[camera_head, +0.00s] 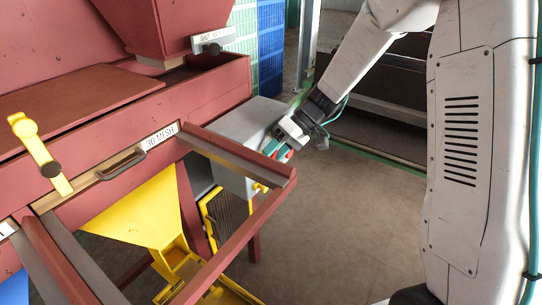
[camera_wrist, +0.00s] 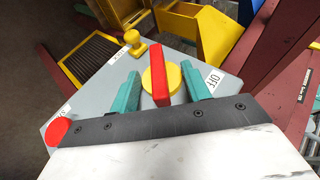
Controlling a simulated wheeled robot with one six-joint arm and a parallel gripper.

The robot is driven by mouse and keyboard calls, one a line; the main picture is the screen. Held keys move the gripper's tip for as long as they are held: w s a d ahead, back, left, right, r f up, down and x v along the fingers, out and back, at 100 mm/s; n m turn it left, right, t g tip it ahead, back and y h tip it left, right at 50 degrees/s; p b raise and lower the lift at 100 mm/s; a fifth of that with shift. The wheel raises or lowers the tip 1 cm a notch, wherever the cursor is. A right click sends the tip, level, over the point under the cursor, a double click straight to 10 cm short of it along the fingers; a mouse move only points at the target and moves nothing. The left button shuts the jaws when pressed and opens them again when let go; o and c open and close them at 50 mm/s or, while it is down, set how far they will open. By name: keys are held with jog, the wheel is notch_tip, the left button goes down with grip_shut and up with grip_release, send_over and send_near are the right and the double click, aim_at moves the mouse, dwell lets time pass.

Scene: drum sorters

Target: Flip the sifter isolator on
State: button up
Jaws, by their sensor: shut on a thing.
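The sifter isolator is a red handle (camera_wrist: 158,85) on a yellow disc (camera_wrist: 174,78), mounted on a grey box (camera_wrist: 92,95). An OFF label (camera_wrist: 214,79) sits right of the disc in the wrist view.
A yellow knob (camera_wrist: 133,42) and a red button (camera_wrist: 58,130) are on the same box face. Red frame rails (camera_head: 275,205) project in front of the box. A yellow chute (camera_head: 145,212) hangs below the sifter. Open floor (camera_head: 345,225) lies to the right.

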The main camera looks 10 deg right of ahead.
dwell(0.4)
jog(key=o, duration=1)
jog(key=v, duration=0.8)
jog(key=shift+w+f+m, duration=0.1)
jog(key=shift+m, duration=0.2)
